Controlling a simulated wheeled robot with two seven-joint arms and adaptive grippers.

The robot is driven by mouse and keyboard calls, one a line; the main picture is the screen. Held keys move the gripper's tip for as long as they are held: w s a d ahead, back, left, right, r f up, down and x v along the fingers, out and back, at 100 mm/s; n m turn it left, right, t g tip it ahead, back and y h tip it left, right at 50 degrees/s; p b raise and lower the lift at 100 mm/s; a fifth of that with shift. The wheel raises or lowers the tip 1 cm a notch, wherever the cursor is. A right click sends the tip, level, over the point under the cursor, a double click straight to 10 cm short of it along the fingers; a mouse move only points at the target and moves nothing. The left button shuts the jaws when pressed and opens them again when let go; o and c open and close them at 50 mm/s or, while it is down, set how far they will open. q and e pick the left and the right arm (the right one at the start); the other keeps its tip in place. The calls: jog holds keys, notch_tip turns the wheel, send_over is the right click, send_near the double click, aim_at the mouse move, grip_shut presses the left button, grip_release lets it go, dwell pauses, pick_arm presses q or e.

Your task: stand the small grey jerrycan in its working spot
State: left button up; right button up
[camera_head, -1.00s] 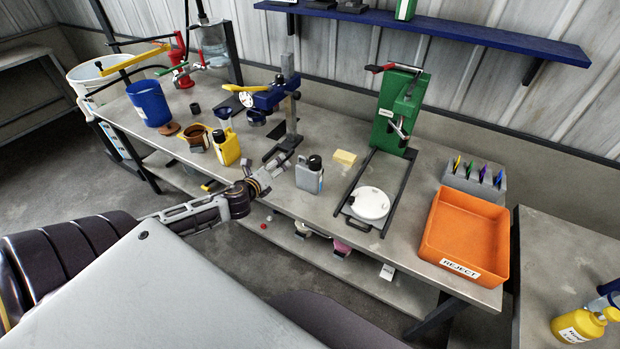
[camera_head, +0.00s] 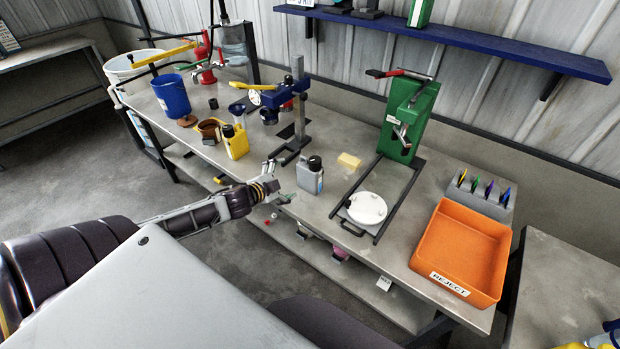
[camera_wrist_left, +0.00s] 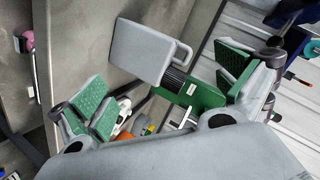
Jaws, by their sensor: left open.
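The small grey jerrycan (camera_head: 310,180) with a black cap stands upright on the bench near its front edge. My left gripper (camera_head: 281,183) is open and empty, just left of the jerrycan at the bench's front edge. In the left wrist view the jerrycan (camera_wrist_left: 142,52) appears beyond the two spread green-padded fingers, with its cap toward the view's middle. The fingers look apart from it. Its working spot is not clearly identifiable. My right gripper is not in view.
A round white plate (camera_head: 367,208) lies before the green press (camera_head: 408,120). A blue-headed stand (camera_head: 296,120) and yellow jerrycan (camera_head: 236,143) are left. The orange reject bin (camera_head: 440,250) is right.

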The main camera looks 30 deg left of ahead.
aim_at(306, 172)
pick_arm(q)
jog(key=n, duration=0.3)
jog(key=d+n, duration=0.1)
jog(key=n, duration=0.2)
jog(key=n+h, duration=0.1)
jog(key=n, duration=0.3)
jog(key=shift+d+r, duration=0.2)
jog(key=shift+d, duration=0.1)
jog(key=shift+w, duration=0.2)
jog(key=shift+x, duration=4.15)
jog(key=shift+w, duration=0.15)
jog(key=shift+x, duration=2.5)
